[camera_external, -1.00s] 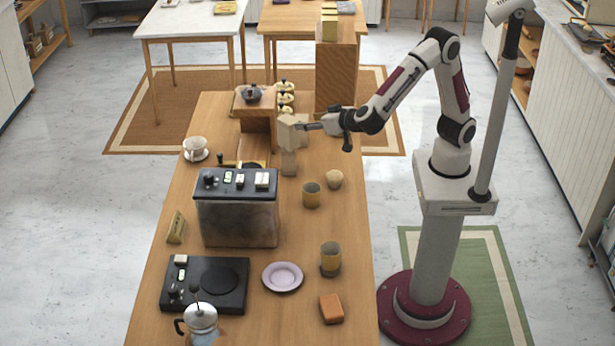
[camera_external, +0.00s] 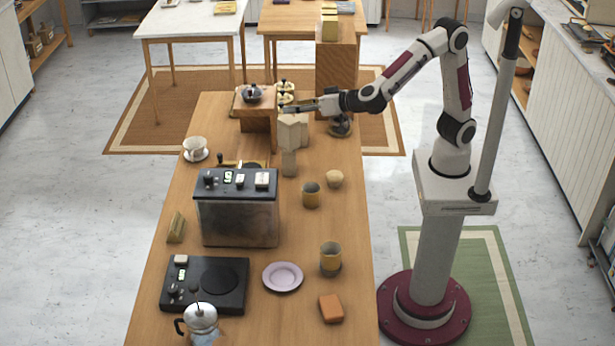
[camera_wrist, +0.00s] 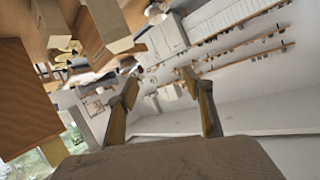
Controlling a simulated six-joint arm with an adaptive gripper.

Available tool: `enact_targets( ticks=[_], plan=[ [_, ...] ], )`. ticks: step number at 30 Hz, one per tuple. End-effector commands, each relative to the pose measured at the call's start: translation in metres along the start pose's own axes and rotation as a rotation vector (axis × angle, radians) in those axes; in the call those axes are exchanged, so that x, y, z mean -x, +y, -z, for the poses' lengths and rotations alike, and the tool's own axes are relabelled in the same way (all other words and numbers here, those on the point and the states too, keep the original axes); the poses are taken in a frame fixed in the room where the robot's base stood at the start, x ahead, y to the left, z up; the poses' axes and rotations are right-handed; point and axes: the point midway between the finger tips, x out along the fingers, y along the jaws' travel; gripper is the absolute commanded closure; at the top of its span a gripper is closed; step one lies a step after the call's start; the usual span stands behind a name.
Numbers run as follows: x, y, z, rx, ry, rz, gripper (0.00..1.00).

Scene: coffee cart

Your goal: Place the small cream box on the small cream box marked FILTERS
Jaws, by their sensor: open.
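No FILTERS lettering is readable, so I cannot tell which box is marked. My gripper (camera_external: 286,108) is level and just above the pale box, its fingers pointing left and apparently empty. In the wrist view, its two fingers (camera_wrist: 165,100) are spread apart with nothing between them. A tan surface fills the bottom of that view; I cannot tell what it is.
A wooden stand (camera_external: 256,115) with a dark pot is near the fingertips. A tall wooden block (camera_external: 336,80) bearing yellowish boxes (camera_external: 330,27) rises behind.

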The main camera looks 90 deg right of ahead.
Motion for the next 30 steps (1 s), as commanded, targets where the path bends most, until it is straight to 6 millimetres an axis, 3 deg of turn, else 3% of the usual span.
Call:
enact_targets(
  ticks=[6,14,23,30],
  plan=[
    [0.012,-0.017,0.041,-0.036,0.010,0.233,0.49],
    [0.045,-0.024,0.062,-0.009,-0.032,0.468,0.49],
    [0.094,-0.001,0.048,0.100,-0.152,0.644,0.49],
    [0.129,0.045,0.013,0.225,-0.290,0.685,0.49]
  ],
)
